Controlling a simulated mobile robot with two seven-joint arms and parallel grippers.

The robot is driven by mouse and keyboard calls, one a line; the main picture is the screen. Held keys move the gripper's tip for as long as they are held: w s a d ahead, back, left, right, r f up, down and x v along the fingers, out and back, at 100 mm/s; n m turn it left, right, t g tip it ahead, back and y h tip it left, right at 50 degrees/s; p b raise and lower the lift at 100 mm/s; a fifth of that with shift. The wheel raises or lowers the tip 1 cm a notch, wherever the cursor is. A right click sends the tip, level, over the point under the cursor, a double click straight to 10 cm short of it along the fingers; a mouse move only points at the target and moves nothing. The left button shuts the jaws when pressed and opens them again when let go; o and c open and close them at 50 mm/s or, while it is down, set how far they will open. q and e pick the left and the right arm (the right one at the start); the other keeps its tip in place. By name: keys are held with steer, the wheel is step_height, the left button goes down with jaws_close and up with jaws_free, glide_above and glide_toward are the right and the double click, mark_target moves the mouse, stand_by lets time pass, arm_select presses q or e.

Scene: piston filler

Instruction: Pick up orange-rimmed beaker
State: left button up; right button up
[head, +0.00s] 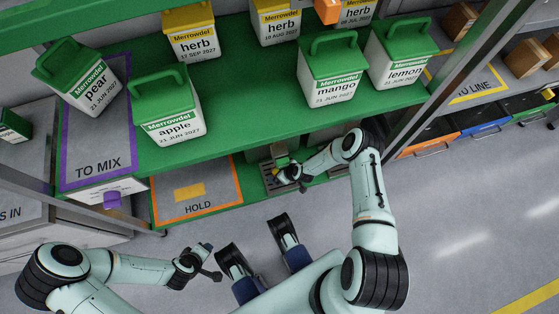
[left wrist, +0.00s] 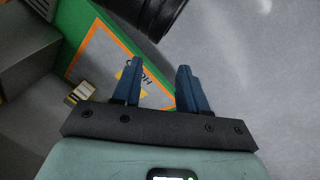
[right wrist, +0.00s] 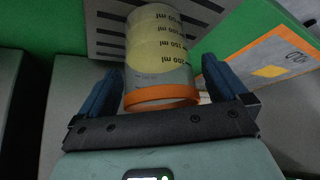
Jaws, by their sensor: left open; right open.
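The orange-rimmed beaker (right wrist: 162,97) shows in the right wrist view, clear-grey with an orange band at its near end. Several yellow "ml" labels line up beyond the rim, like a nested stack; I cannot tell how many vessels there are. My right gripper (right wrist: 162,65) is open, with one blue finger on each side of the beaker. Contact is not clear. In the head view my right gripper (head: 289,173) is low at the slotted grey plate (head: 270,182), and the beaker is small and partly hidden. My left gripper (left wrist: 160,64) is open and empty above the floor.
The orange-bordered HOLD mat (head: 215,205) lies left of the plate on the green lower shelf. The green upper shelf (head: 235,125) overhangs, carrying green-lidded tubs such as apple (head: 170,115) and mango (head: 332,80). A metal post (head: 425,105) stands at right. The floor in front is open.

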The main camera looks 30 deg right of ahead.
steer(key=c, duration=1.2)
steer(key=shift+r, duration=0.1)
